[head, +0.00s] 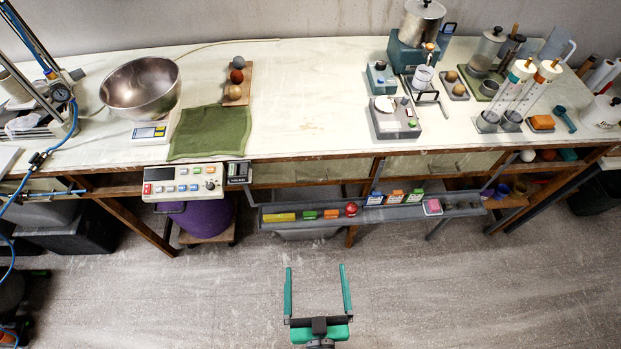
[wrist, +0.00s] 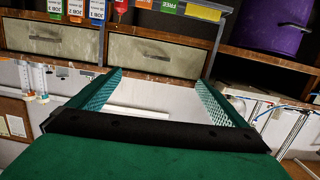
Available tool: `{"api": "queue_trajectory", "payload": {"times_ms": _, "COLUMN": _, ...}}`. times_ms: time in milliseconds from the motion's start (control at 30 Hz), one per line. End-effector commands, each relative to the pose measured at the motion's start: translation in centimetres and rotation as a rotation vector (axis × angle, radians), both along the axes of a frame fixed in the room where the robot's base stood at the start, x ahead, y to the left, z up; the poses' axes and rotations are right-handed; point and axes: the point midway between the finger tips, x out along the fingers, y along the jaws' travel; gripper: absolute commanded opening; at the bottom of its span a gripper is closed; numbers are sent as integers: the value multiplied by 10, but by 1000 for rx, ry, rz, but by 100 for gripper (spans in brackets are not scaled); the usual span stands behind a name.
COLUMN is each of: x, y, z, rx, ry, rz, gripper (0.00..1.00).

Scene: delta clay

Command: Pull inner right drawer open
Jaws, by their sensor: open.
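Pale, worn drawer fronts sit in a wooden frame under the bench top. In the head view one front (head: 310,172) is left of a wooden post and another (head: 408,164) is right of it. The wrist view, which looks upside down, shows two closed fronts, one near the middle (wrist: 165,55) and one at left (wrist: 62,42), each with a small dark handle. I cannot tell for certain which is the inner right drawer. My gripper (head: 316,268) is open and empty, over the floor in front of the bench, apart from the drawers; its fingers also show in the wrist view (wrist: 158,80).
A control panel (head: 184,183) juts out at left above a purple bin (head: 205,218). Floor around my gripper is clear.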

Motion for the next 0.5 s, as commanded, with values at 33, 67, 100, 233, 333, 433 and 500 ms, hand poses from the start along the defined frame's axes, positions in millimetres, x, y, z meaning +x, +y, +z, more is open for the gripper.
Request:
{"api": "queue_trajectory", "payload": {"times_ms": 33, "x": 19, "y": -1, "z": -3, "rx": -2, "ry": -20, "rz": 4, "gripper": 97}}
{"api": "queue_trajectory", "payload": {"times_ms": 67, "x": 29, "y": -2, "z": -5, "rx": 0, "ry": -28, "rz": 5, "gripper": 97}}
{"api": "queue_trajectory", "payload": {"times_ms": 100, "x": 43, "y": -3, "z": -8, "rx": 1, "ry": -37, "rz": 6, "gripper": 97}}
{"api": "queue_trajectory", "payload": {"times_ms": 233, "x": 89, "y": -3, "z": -12, "rx": 6, "ry": -71, "rz": 14, "gripper": 97}}
{"api": "queue_trajectory", "payload": {"times_ms": 333, "x": 124, "y": -1, "z": -12, "rx": 14, "ry": -96, "rz": 19, "gripper": 97}}
{"api": "queue_trajectory", "payload": {"times_ms": 433, "x": 153, "y": 1, "z": -11, "rx": 24, "ry": -113, "rz": 20, "gripper": 97}}
{"api": "queue_trajectory", "payload": {"times_ms": 500, "x": 169, "y": 3, "z": -9, "rx": 32, "ry": -123, "rz": 21, "gripper": 97}}
